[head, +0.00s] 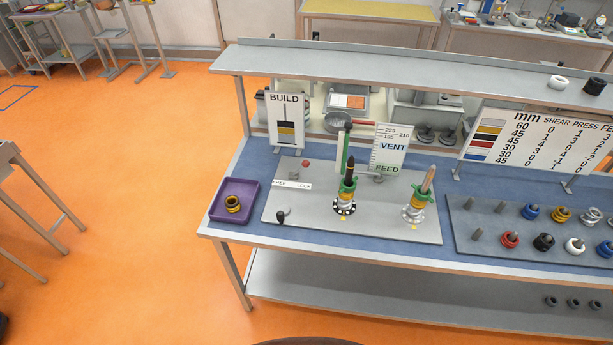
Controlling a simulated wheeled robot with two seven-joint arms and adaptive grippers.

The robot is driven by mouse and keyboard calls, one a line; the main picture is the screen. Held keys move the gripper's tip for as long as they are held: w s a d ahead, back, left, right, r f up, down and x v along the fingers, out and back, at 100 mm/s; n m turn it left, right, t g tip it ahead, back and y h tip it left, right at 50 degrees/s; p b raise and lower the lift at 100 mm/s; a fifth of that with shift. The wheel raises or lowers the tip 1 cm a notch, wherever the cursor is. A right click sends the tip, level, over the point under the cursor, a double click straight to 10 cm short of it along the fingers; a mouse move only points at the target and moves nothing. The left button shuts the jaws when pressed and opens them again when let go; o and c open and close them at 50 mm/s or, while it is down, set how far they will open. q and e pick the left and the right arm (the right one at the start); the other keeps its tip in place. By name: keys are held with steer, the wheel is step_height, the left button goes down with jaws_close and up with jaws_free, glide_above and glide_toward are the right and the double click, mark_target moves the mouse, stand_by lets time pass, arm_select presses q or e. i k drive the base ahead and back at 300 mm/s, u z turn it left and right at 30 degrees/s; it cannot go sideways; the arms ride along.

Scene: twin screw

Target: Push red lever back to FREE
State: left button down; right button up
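A small red knob (305,163) stands near the back left of the grey plate (385,232) on the workbench; I take it for the red lever's tip, and its arm is too small to make out. A white label strip (292,184) in front of it seems to read FREE and LOCK, FREE on the left. I cannot tell which position the lever is in. A black-knobbed lever (281,216) stands nearer the plate's front left. Neither of my grippers shows in the head view.
Two upright screws with green, yellow and white parts, the left (348,190) and right (419,200), stand on the plate. A purple tray (222,212) holds a brown-yellow ring. A BUILD sign (285,104) stands behind; a ring rack (466,222) is at right.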

mark_target(305, 163)
steer(key=z, duration=0.85)
steer(key=i, duration=0.4)
